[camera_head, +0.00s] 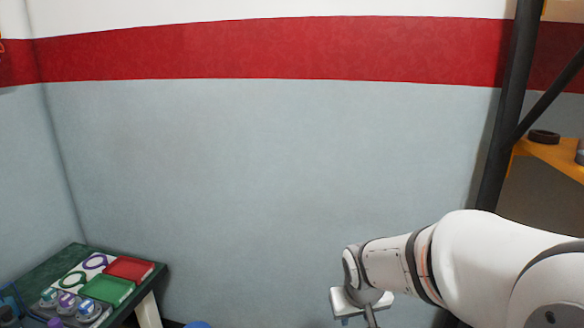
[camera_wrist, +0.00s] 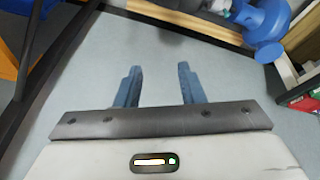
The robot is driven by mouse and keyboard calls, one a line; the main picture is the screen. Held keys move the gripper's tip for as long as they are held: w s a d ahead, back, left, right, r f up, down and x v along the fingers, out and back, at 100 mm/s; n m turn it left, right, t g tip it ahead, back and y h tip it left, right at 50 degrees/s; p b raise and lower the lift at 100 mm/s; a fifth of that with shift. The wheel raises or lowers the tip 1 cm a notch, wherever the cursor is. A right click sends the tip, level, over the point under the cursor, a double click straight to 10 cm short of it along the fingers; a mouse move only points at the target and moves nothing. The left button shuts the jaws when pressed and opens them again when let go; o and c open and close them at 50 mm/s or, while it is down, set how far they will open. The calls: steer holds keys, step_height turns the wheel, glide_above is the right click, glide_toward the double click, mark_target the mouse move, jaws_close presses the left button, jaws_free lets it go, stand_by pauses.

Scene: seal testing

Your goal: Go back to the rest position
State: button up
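My gripper (camera_wrist: 160,88) shows in the wrist view with its two blue-grey fingers spread apart. Nothing is between them, only bare grey floor behind. In the head view my white arm reaches in from the lower right, and its wrist end is at the bottom edge, right of centre. The fingers are mostly cut off there. The gripper is in open space, well to the right of the green table (camera_head: 58,258) and touching nothing visible.
On the table are a red tray (camera_head: 130,268), a green tray (camera_head: 107,289) and a white panel with rings. A dark post (camera_head: 508,110) and an orange shelf (camera_head: 556,154) stand at the right. A blue object (camera_wrist: 264,25) is at the top right of the wrist view.

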steer(key=s+r+p, duration=0.2)
steer(key=s+r, duration=0.2)
steer(key=s, duration=0.3)
steer(key=s+d+r+m+g+p, duration=0.1)
steer(key=s+r, duration=0.3)
steer(key=s, duration=0.3)
steer(key=shift+s+d+r+m+y+p, duration=0.25)
steer(key=shift+s+d+m+y+p, duration=0.05)
steer(key=shift+s+p, duration=0.05)
steer(key=shift+s, duration=0.1)
